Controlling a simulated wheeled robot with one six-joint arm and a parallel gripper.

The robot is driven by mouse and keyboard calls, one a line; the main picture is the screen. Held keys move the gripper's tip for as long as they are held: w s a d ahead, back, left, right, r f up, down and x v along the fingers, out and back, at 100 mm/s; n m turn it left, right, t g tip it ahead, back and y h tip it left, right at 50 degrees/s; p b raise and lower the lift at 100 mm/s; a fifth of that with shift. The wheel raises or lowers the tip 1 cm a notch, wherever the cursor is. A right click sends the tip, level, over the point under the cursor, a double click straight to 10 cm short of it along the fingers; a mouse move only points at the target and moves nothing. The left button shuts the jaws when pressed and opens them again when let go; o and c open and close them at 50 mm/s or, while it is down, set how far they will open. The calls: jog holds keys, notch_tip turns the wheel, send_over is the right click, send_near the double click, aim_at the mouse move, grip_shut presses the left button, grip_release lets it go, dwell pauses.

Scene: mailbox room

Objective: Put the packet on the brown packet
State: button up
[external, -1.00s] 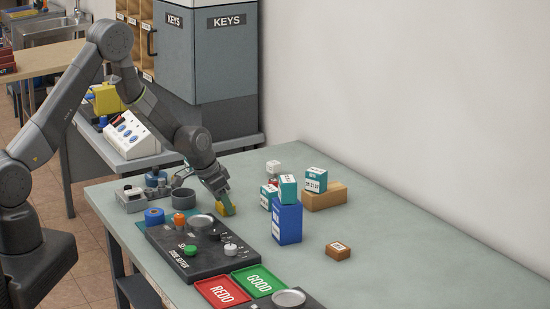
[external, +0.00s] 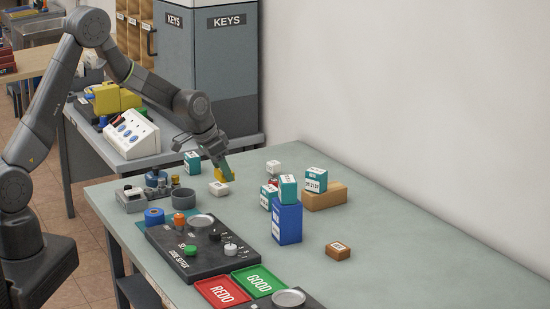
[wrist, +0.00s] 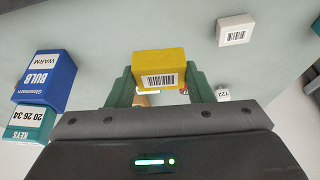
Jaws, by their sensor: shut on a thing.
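My gripper (wrist: 160,88) is shut on a yellow packet (wrist: 159,66) with a barcode label. In the external view the yellow packet (external: 221,171) shows at my fingertips over the back left of the table, partly hidden by my gripper. A small brown packet (external: 338,252) with a white label lies on the table at the front right, well apart from my gripper. A larger tan-brown block (external: 328,198) lies farther back with a teal box on it.
A tall blue box (external: 287,225) with a teal box (external: 288,189) on top stands between my gripper and the small brown packet. A white packet (external: 219,188) lies below my gripper. Red and green trays (external: 258,281) are at the front. The table's right side is clear.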

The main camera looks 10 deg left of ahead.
notch_tip(320, 180, up, 14)
jog(key=m+g+p, duration=0.1)
jog(key=m+p, duration=0.1)
jog(key=m, duration=0.2)
send_over(342, 246)
jog(key=a, duration=0.1)
jog(key=shift+h, duration=0.3)
jog(key=f, duration=1.1)
jog(key=s+f, duration=0.1)
jog(key=f, duration=0.4)
jog(key=shift+a+f, duration=0.2)
jog(key=shift+f, duration=0.1)
jog(key=shift+f+p, duration=0.6)
jog(key=shift+f, duration=1.65)
